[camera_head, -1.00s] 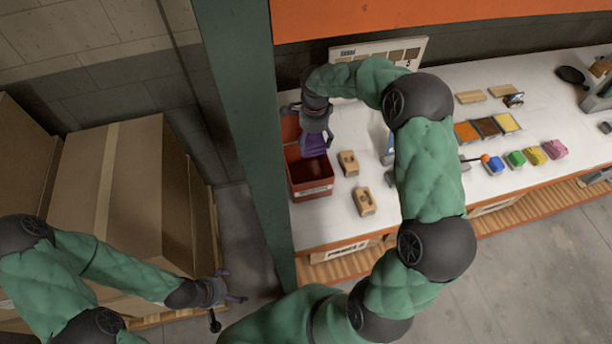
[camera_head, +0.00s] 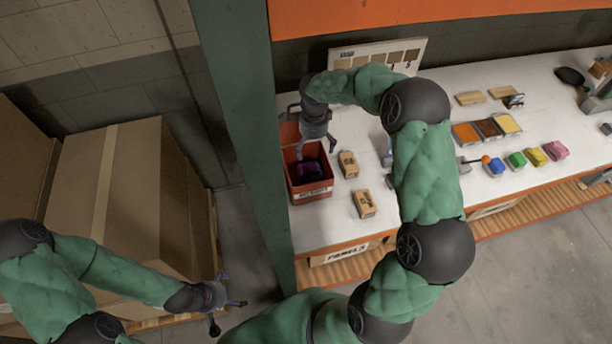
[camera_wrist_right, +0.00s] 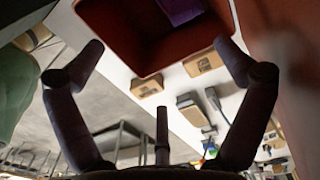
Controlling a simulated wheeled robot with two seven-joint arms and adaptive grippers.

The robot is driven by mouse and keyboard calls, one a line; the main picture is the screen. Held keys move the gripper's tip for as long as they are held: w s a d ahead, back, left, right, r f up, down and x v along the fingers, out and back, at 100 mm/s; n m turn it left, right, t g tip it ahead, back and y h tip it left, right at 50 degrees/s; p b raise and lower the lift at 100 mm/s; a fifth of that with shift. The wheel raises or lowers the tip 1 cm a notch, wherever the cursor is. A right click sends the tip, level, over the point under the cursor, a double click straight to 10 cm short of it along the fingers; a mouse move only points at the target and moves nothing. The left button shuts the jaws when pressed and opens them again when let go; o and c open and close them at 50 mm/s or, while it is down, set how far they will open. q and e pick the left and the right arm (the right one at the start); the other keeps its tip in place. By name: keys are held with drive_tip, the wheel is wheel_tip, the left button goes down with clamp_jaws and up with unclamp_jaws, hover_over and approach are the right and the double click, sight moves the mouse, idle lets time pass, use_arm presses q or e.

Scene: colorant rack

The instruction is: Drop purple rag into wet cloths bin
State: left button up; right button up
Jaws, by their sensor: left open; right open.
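The purple rag (camera_head: 309,170) lies inside the red bin (camera_head: 312,190) at the left end of the white bench. The bin has a white label on its front and its lid is up at the back. My right gripper (camera_head: 315,149) is open and empty just above the bin. In the right wrist view, the open fingers (camera_wrist_right: 160,60) are apart, with the bin (camera_wrist_right: 150,58) and the purple rag (camera_wrist_right: 181,10) beyond them. My left gripper (camera_head: 228,305) is open and empty, low over the floor beside the cardboard boxes.
Two tan blocks (camera_head: 348,164) stand right of the bin. Blue, green, yellow and pink cloths (camera_head: 516,160) and colour trays (camera_head: 487,128) lie further right. A green post (camera_head: 240,130) rises left of the bench. Large cardboard boxes (camera_head: 140,190) stand at left.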

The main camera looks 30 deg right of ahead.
wheel_tip(320, 180, up, 8)
idle(0.5)
idle(0.5)
